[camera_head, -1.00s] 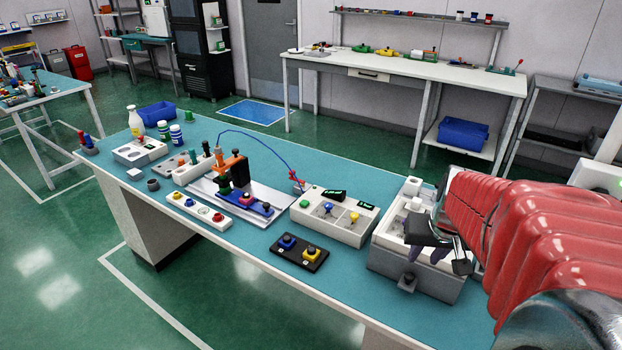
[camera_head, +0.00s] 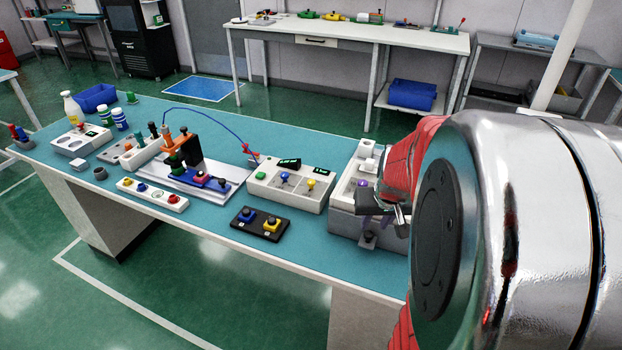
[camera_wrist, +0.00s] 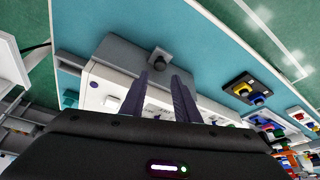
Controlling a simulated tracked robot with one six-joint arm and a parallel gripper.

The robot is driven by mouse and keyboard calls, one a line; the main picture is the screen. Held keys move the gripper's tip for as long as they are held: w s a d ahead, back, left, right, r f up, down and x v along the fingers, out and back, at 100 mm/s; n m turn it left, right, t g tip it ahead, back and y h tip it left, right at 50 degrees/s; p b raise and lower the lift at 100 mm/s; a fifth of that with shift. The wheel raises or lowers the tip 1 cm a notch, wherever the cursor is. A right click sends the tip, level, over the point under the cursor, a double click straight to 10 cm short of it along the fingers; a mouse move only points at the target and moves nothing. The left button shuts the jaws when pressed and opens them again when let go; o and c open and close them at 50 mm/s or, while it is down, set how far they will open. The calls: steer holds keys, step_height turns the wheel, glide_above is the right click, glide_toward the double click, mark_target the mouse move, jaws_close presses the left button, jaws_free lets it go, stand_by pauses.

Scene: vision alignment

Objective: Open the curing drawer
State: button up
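The curing drawer appears to be the grey front part of the white-and-grey box (camera_head: 345,222) at the right end of the teal bench. A dark square knob (camera_head: 369,238) sticks out of its front; the knob (camera_wrist: 160,56) also shows in the wrist view on the grey front (camera_wrist: 130,56). The drawer looks shut. My gripper (camera_wrist: 162,82) is open, its two dark purple fingers apart with nothing between them. The fingers are over the white body of the box, pointing toward the knob but apart from it. In the head view my arm hides part of the box and gripper.
A black pad with blue and yellow buttons (camera_head: 260,224) lies left of the box. A white console with small levers (camera_head: 290,186) stands close beside it. The bench front edge is clear.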

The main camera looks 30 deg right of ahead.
mark_target(369, 234)
steer(key=shift+x, duration=3.8)
steer(key=shift+c, duration=0.2)
jaws_close()
